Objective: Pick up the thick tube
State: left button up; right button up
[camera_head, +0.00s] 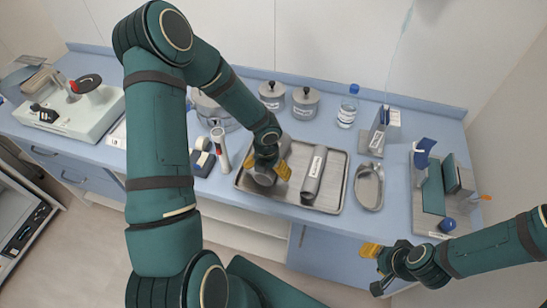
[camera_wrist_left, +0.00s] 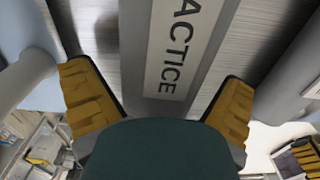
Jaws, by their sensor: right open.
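The thick grey tube (camera_head: 262,178) lies in the left part of a metal tray (camera_head: 335,207), partly hidden by my left gripper. My left gripper (camera_head: 270,164) is above it with one yellow finger on each side. In the left wrist view a label ending in "ACTICE" shows on the tube (camera_wrist_left: 160,95) between the fingers of my left gripper (camera_wrist_left: 165,95). Gaps show between the fingers and the tube, so the gripper looks open around it. A thinner labelled grey tube (camera_head: 314,174) lies to the right in the tray. My right gripper (camera_head: 374,268) is open and empty in front of the counter.
A kidney dish (camera_head: 369,186) stands right of the tray. Two lidded jars (camera_head: 272,94) (camera_head: 305,102) and a blue-capped bottle (camera_head: 348,106) stand behind it. A white and red upright item (camera_head: 220,150) is close to the left of the tray. Green holders (camera_head: 433,190) stand at the far right.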

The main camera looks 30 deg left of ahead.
pick_arm(q)
jog(key=c, duration=1.2)
